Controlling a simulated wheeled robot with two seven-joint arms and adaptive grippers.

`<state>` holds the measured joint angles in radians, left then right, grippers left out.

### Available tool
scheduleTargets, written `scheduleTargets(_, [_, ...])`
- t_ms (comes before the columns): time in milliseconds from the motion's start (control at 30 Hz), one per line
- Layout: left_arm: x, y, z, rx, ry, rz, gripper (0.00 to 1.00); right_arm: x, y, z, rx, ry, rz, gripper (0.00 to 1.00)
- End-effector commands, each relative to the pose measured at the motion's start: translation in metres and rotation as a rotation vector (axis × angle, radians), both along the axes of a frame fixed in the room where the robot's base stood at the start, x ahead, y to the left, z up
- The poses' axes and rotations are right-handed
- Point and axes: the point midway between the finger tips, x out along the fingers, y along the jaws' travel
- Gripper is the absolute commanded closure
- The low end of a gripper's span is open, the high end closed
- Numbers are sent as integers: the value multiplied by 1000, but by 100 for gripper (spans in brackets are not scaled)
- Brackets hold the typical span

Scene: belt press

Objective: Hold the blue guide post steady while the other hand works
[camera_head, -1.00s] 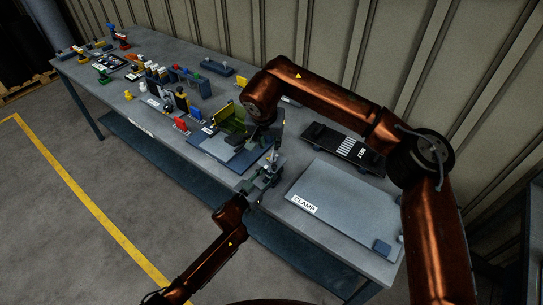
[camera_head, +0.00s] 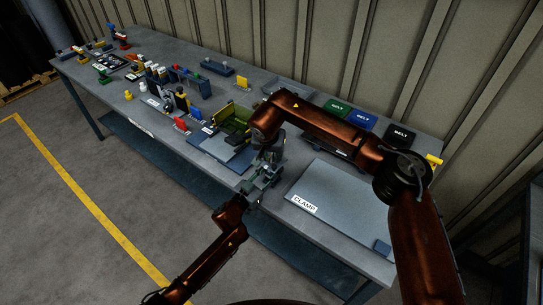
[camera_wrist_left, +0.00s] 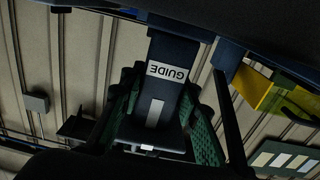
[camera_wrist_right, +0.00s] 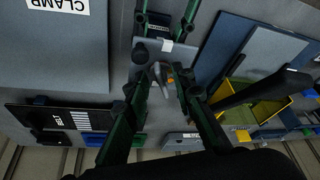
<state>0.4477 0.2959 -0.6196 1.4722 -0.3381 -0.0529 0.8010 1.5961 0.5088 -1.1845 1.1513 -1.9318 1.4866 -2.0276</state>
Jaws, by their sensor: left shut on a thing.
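The dark blue guide post (camera_wrist_left: 165,88), with a white GUIDE label, stands between the green-padded fingers of my left gripper (camera_wrist_left: 154,120) in the left wrist view. My left gripper (camera_head: 258,186) is shut on it at the table's front edge. In the head view the post is mostly hidden by my grippers. My right gripper (camera_wrist_right: 160,88) is open in the right wrist view, its fingers apart around a small grey lever-like part (camera_wrist_right: 161,78). It is close to the left gripper's fingers, which show at the top. Whether it touches anything is unclear.
A grey CLAMP plate (camera_head: 340,205) lies to the right. A yellow-green open bin (camera_head: 236,121) and blue plates (camera_head: 222,146) lie to the left. Green, blue and black BELT boxes (camera_head: 363,119) stand at the back. Several small parts fill the far left of the table.

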Motion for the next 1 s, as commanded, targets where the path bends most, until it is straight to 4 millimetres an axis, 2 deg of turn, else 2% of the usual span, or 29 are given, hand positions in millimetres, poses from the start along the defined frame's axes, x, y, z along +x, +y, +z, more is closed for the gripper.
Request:
scheduleTargets(167, [0,0,0,1,1,1,100,0,0,0,0,0,0,77])
scheduleTargets(500, [0,0,0,0,0,0,100,0,0,0,0,0,0,100])
scheduleTargets(1000, [0,0,0,0,0,1,100,0,1,1,0,0,-19,100])
